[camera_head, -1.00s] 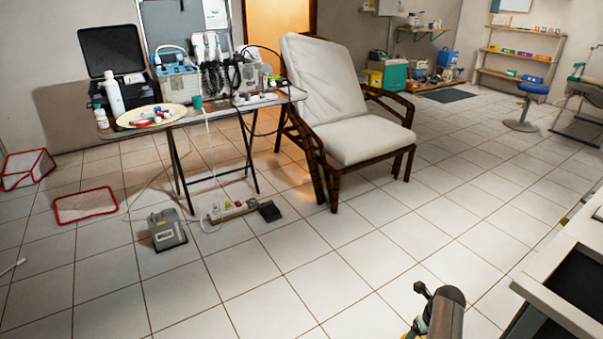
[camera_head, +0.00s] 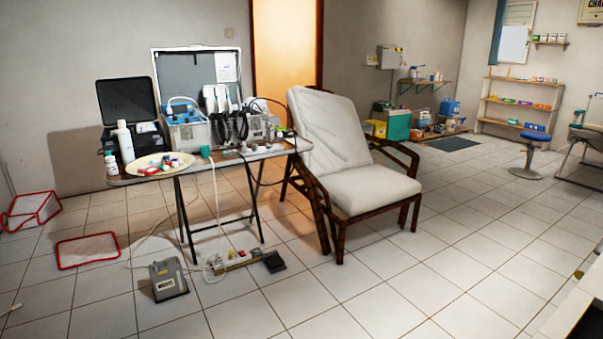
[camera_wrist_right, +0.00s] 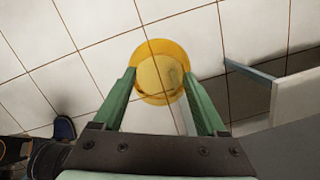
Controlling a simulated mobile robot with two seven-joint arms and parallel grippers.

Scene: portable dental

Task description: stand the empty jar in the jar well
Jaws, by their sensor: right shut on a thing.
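My right gripper (camera_wrist_right: 159,72) shows in the right wrist view with its two green fingers either side of a round amber-yellow thing (camera_wrist_right: 160,88), seen end-on. It is shut on this thing, which looks like the jar; I cannot tell from this angle whether it is empty. It is held above the tiled floor, clear of any surface. I cannot make out the jar well in either view. My left gripper is not in view.
A folding table (camera_head: 140,181) holds a cream plate (camera_head: 150,168) of small items, an open black case (camera_head: 125,99) and dental equipment. A white reclining chair (camera_head: 360,187) stands beside it. A grey box (camera_head: 168,279) and a red-edged tray (camera_head: 87,251) are on the floor.

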